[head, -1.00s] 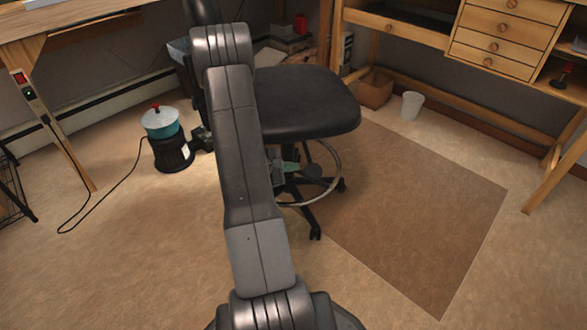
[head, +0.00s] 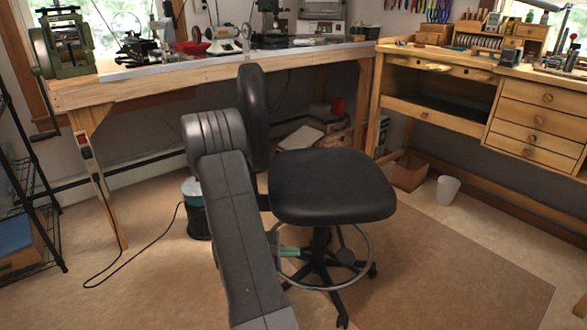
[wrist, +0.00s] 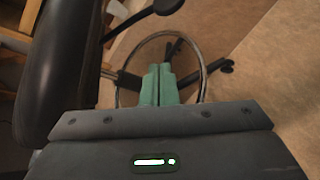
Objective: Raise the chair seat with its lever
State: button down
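The black office chair has a padded seat (head: 332,188) and a backrest (head: 253,105). A chrome foot ring (head: 368,245) circles its column. A dark rounded paddle (head: 345,256), apparently the lever's end, shows below the seat. In the wrist view, a black rod with a rounded end, which looks like the lever (wrist: 168,5), crosses the top edge, and the seat (wrist: 62,65) fills the left. My gripper (head: 296,250) is below the seat's left side, left of the paddle and apart from it. Its green fingers (wrist: 160,85) are together with nothing visible between them.
A wooden workbench (head: 150,83) stands behind, and a drawer desk (head: 535,120) at right. A white bin (head: 448,190) and a box (head: 409,171) sit near the desk. The mat (head: 470,260) right of the chair is clear.

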jog(key=w+d+f, duration=0.2)
jog(key=d, duration=0.9)
jog(key=shift+w+f+b, duration=0.4)
jog(key=shift+b, duration=0.05)
